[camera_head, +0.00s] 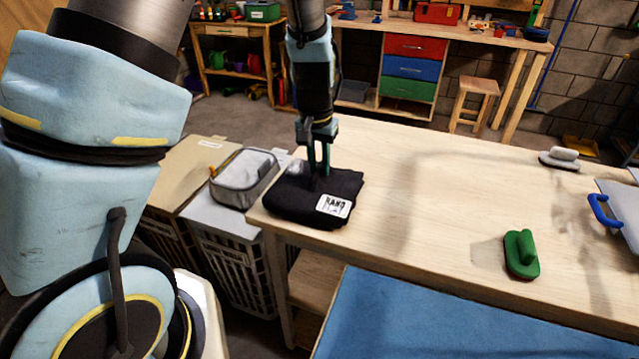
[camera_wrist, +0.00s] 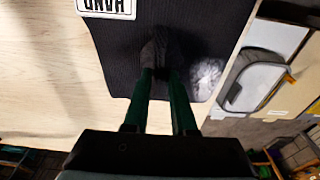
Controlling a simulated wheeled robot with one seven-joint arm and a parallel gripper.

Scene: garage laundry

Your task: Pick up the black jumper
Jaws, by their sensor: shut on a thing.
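The black jumper (camera_head: 290,199) lies folded at the left end of the wooden table (camera_head: 430,200), with a white label patch on its front right part. In the wrist view the jumper (camera_wrist: 110,50) fills the upper middle, and a pale greyish patch shows near its right edge. My gripper (camera_head: 318,172) points down onto the jumper from above. In the wrist view its two green fingers (camera_wrist: 160,72) are close together, with a bunched fold of dark cloth between their tips. The jumper still appears to rest on the table; its underside is hidden.
A grey zipped case (camera_head: 244,178) sits on a lidded basket left of the table. A green-handled brush (camera_head: 522,254), a grey-handled one (camera_head: 560,158) and a board with a blue handle (camera_head: 605,210) lie at the right. The table's middle is clear. A stool (camera_head: 474,103) stands behind.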

